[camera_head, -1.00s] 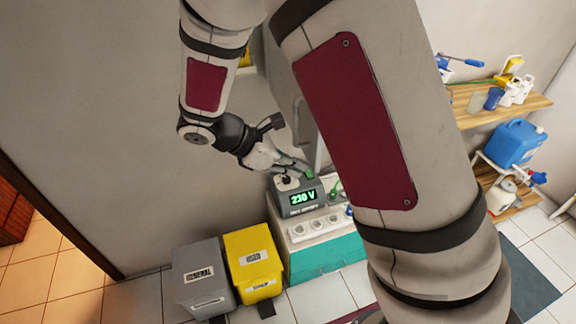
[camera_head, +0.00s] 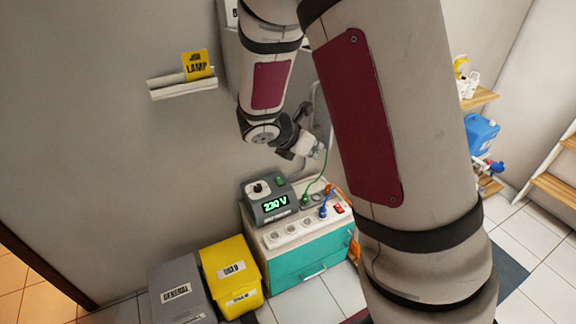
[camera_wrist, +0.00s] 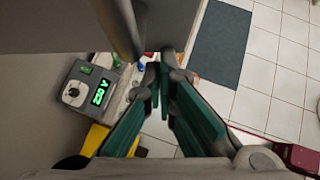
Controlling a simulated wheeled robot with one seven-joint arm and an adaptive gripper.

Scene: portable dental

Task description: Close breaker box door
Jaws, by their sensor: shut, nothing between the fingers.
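A pale grey box on the wall (camera_head: 229,60), likely the breaker box, shows only in part behind my arm at the top of the head view. Its door cannot be made out clearly there. In the wrist view a flat grey panel (camera_wrist: 55,25) fills the upper left, with a rounded grey bar (camera_wrist: 122,28) at its right side, close to my fingers. I cannot tell whether this panel is the box or its door, or whether the fingers touch it. My gripper (camera_wrist: 160,75) is shut and empty; in the head view it (camera_head: 317,151) is above the counter, beside the wall.
A 230 V unit (camera_head: 268,200) and a socket strip (camera_head: 290,230) with cables stand on a teal-fronted cabinet (camera_head: 310,259) below. Grey (camera_head: 180,290) and yellow (camera_head: 230,275) bins stand left of it. A lamp shelf (camera_head: 182,86) is on the wall.

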